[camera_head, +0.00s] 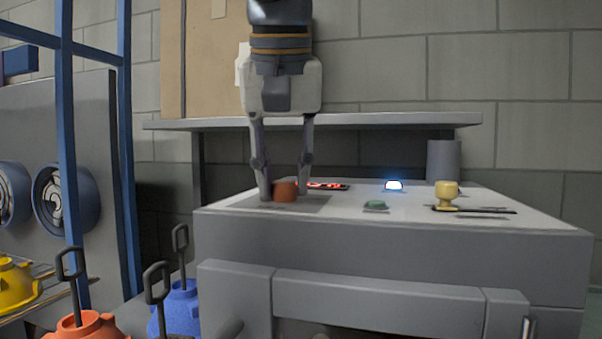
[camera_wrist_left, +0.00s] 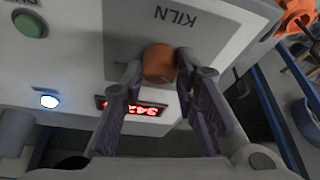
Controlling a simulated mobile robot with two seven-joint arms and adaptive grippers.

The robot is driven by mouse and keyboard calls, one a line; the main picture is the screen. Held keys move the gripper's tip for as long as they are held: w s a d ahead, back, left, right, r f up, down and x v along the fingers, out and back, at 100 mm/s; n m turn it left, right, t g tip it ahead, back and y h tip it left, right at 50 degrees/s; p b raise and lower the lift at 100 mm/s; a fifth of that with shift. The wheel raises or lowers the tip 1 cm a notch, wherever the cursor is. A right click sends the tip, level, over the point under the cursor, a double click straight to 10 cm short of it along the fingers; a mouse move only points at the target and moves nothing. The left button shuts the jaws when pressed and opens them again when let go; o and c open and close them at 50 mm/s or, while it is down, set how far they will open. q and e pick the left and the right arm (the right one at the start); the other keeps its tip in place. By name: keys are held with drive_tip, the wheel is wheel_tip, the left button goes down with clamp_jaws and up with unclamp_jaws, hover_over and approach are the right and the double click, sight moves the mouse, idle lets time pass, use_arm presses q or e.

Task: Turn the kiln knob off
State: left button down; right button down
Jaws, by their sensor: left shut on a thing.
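The kiln knob (camera_head: 285,191) is orange-brown and sits on the top panel of the grey kiln, on a darker grey plate. My left gripper (camera_head: 286,192) comes down from above and is shut on the knob. In the left wrist view the knob (camera_wrist_left: 159,63) shows between the fingertips (camera_wrist_left: 160,68), below the word KILN. A red lit number display (camera_wrist_left: 140,108) lies beside it, partly hidden by a finger; its digits are hard to read. My right gripper is not in view.
A grey shelf (camera_head: 380,121) runs behind the arm. Blue posts (camera_head: 68,130) and colored handled pots (camera_head: 180,305) stand left.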

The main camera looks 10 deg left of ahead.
use_arm(q)
drive_tip(key=c, duration=1.3)
unclamp_jaws()
drive_tip(key=shift+s, duration=0.15)
drive_tip(key=v, duration=0.7)
drive_tip(key=shift+r, duration=0.3)
drive_tip(key=shift+s+d, duration=0.1)
drive_tip(key=shift+s, duration=0.05)
